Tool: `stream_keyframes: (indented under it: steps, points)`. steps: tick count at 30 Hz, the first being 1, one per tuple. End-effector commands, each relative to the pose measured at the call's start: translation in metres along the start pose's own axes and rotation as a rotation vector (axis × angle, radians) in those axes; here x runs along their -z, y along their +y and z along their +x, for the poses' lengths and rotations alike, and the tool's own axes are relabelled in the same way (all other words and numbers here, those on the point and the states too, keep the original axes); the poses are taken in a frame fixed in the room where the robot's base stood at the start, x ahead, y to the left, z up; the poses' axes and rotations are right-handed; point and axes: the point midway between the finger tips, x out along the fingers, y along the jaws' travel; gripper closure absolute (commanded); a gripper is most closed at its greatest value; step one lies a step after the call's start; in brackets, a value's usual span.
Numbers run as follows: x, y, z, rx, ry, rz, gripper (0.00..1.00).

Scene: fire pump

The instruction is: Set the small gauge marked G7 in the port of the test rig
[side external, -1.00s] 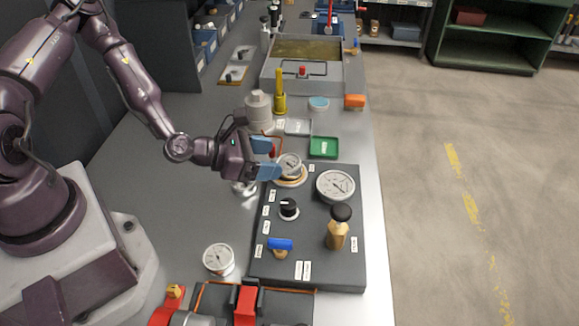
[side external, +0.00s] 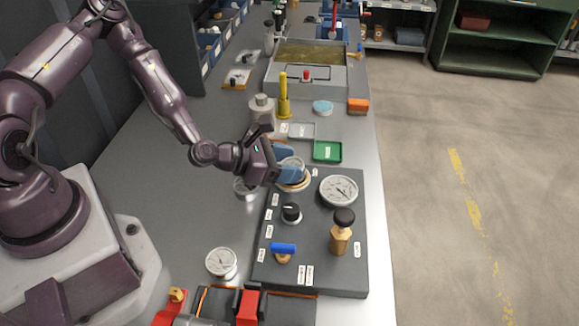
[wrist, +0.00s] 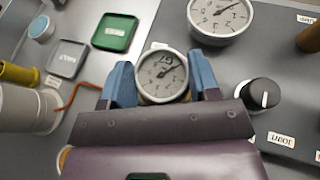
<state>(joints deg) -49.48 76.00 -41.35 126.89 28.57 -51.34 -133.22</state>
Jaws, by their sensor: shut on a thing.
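The small gauge (wrist: 163,77) has a white dial with a mark that looks like G7, in the wrist view. My gripper (wrist: 163,84) is shut on it, one blue finger on each side. In the side view, the gauge (side external: 292,162) is partly hidden by a blue finger of my gripper (side external: 288,165). It is over the port with a tan ring (side external: 296,186) on the dark test rig (side external: 322,262). Whether its stem is in the port is hidden.
The rig also carries a larger gauge (side external: 339,190), a black knob (side external: 291,212), a brass valve (side external: 340,238) and a blue-handled tap (side external: 283,249). Another gauge (side external: 221,262) stands left of the rig. A green tray (side external: 327,151) lies behind it.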

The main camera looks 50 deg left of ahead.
Motion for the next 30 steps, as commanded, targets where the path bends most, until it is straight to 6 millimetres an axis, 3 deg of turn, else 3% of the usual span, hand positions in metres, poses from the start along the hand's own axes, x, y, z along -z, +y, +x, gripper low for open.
stream_keyframes:
  steps: [12, 17, 22, 30]
  points:
    - [-0.069, 0.0, -0.029, -0.001, -0.003, 0.006, 0.75]
    - [-0.085, 0.0, -0.035, -0.002, 0.002, 0.003, 0.75]
    - [-0.079, -0.001, -0.032, -0.001, 0.03, 0.0, 0.75]
    - [-0.05, -0.002, -0.018, -0.004, 0.107, 0.001, 0.75]
